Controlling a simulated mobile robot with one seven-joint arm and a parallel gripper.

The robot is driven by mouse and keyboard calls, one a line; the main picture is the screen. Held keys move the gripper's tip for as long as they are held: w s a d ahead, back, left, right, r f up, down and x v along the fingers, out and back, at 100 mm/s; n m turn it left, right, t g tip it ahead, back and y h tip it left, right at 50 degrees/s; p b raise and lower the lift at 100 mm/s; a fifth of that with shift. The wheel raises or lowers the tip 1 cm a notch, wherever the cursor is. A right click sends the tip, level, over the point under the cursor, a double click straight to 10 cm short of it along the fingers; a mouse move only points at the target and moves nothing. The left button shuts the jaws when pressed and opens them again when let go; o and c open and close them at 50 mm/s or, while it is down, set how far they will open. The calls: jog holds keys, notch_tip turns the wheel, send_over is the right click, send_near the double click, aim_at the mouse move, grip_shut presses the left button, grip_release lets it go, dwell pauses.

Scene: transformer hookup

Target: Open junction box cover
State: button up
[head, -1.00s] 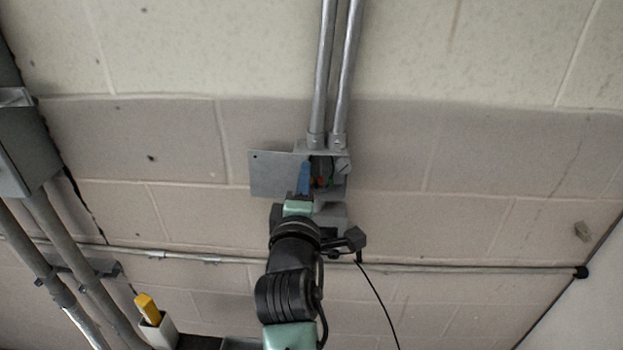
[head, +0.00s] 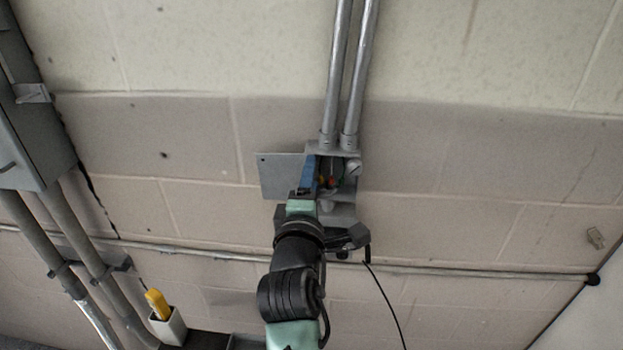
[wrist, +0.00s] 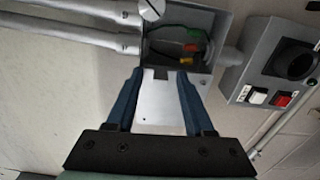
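The junction box (head: 352,172) is on the wall below two conduits; its front is uncovered and coloured wires show inside. The box also shows in the wrist view (wrist: 222,22). Its flat grey cover (head: 279,174) sticks out to the left of the box, swung aside. In the wrist view the pale cover (wrist: 160,108) shows between my fingers, with a small hole near its outer end. My gripper (wrist: 158,85) has its blue fingers spread apart. In the head view my gripper (head: 308,172) is in front of the box's left edge; whether a finger touches the cover is unclear.
Two vertical conduits (head: 346,90) enter the box from above. A control box with a white and a red button (wrist: 270,75) sits beside it. A horizontal pipe (head: 450,271) runs below. A grey cabinet (head: 30,120) is at left, and a white holder (head: 167,325) with a yellow-handled item is lower left.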

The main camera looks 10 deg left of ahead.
jog(key=s+b, duration=0.3)
jog(key=s, duration=1)
jog(key=shift+b, duration=0.4)
jog(key=s+d+r+m+t, duration=0.1)
jog(key=s+r+m+t, duration=0.2)
jog(key=r+m, duration=0.3)
jog(key=s+d+r+m+t, duration=0.2)
jog(key=r+m, duration=0.4)
jog(key=r, duration=0.9)
jog(key=s+d+r+m+t, duration=0.2)
jog(key=s+r+m+t, duration=0.2)
jog(key=r, duration=0.7)
jog(key=s+m, duration=0.2)
jog(key=shift+d+r+m, duration=0.25)
jog(key=shift+m, duration=0.05)
